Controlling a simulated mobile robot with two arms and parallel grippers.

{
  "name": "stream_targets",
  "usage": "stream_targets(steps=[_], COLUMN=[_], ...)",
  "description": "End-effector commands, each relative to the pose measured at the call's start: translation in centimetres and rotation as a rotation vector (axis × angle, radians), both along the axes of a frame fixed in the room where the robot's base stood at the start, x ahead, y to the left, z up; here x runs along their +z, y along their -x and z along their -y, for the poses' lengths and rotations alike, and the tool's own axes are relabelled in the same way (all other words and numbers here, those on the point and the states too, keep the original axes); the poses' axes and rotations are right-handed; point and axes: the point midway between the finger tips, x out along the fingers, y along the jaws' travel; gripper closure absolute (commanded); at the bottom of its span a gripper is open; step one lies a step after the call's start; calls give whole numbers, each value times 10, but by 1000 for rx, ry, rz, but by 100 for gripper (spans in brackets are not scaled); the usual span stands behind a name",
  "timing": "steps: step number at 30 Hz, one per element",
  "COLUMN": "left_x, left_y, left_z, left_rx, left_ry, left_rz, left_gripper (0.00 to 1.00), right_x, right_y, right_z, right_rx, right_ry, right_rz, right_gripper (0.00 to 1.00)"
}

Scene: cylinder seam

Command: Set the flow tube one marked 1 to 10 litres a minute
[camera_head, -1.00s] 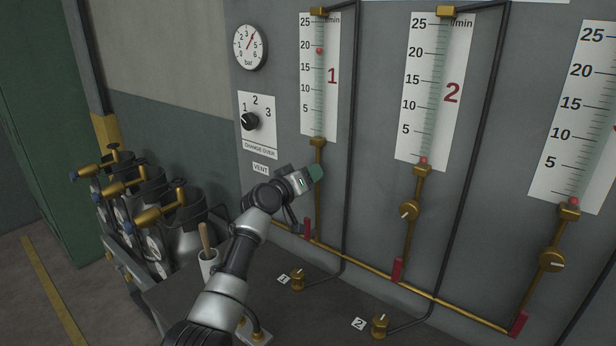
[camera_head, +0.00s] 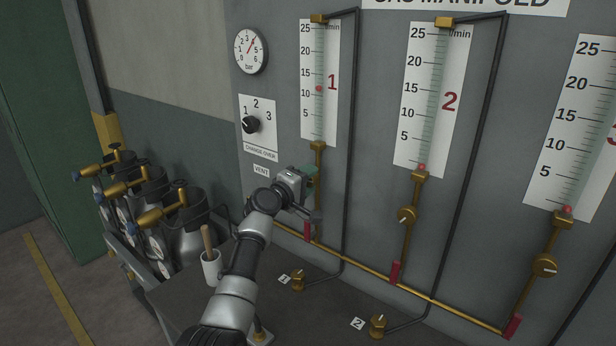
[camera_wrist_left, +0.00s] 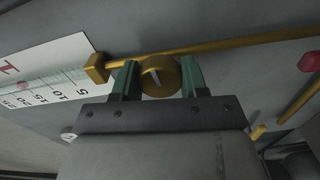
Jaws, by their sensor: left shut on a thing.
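Flow tube 1 (camera_head: 319,115) stands on the grey panel, on a white scale with a red 1. Its red float (camera_head: 319,88) sits slightly above the 10 mark, around 11. My left gripper (camera_head: 308,186) is at the brass valve below this tube. In the left wrist view the green fingers are shut on the round brass knob (camera_wrist_left: 158,77), one on each side, with the pale line on its face visible. In the head view the knob is hidden behind the gripper. My right gripper is not in view.
Flow tubes 2 (camera_head: 428,110) and 3 (camera_head: 572,150) have floats at the bottom and their own brass knobs. Dark pipes and a brass line run around my left arm. A white cup (camera_head: 211,268) stands on the bench; gas cylinders (camera_head: 150,210) stand at left.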

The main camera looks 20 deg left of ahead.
Motion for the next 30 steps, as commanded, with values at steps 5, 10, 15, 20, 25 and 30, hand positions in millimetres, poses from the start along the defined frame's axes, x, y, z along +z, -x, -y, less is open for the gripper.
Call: stream_targets(steps=[5, 10, 15, 20, 25, 30], left_x=[1, 0, 0, -1, -1, -1], left_y=[0, 0, 0, 0, 0, 0], left_z=[0, 0, 0, 0, 0, 0], left_rx=[0, 0, 0, 0, 1, 1], left_ry=[76, 117, 130, 132, 131, 130], left_rz=[-28, -42, -47, -48, -47, -47], left_gripper=[80, 80, 80, 80, 80, 32], right_x=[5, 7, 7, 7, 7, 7], right_y=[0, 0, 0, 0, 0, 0], right_z=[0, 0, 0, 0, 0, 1], right_rx=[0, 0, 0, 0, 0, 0], right_ry=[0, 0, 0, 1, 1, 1], right_rz=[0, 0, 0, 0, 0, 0], right_gripper=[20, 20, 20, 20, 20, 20])
